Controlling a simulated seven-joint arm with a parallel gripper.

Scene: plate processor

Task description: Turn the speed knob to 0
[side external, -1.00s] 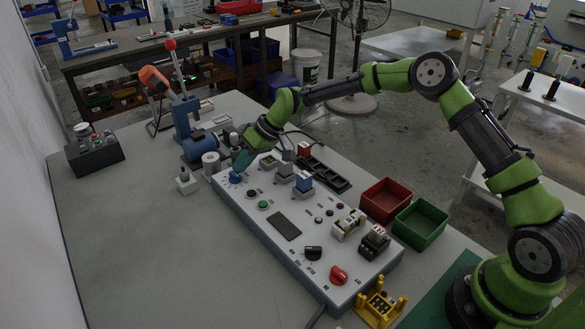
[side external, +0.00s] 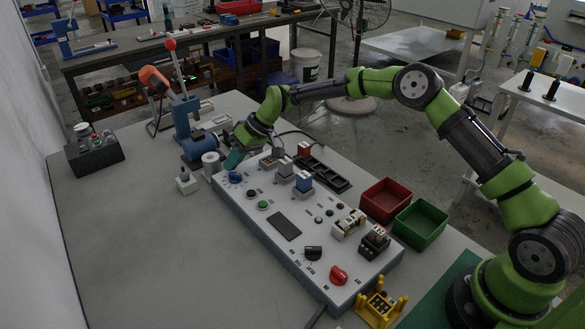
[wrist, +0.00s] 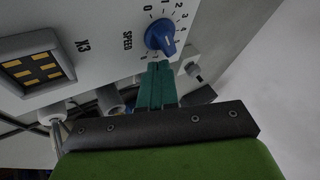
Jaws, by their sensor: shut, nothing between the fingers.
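The blue speed knob (side external: 235,177) is at the far left end of the control panel (side external: 300,230). In the wrist view the speed knob (wrist: 160,36) sits beside the word SPEED, with a ring of numbers around it. A pale mark on it faces the lower right, but which number it lines up with is unclear. My gripper (side external: 230,166), with teal fingers, is shut and empty beside the knob, at the panel's far edge. In the wrist view the fingertips of my gripper (wrist: 158,66) are just below the knob; whether they touch it is hard to tell.
A white spool (side external: 211,163) and a blue motor (side external: 198,146) stand close to the panel's far left corner. Connector blocks (side external: 304,182) stand on the panel. Red (side external: 385,200) and green (side external: 420,223) bins lie to the right.

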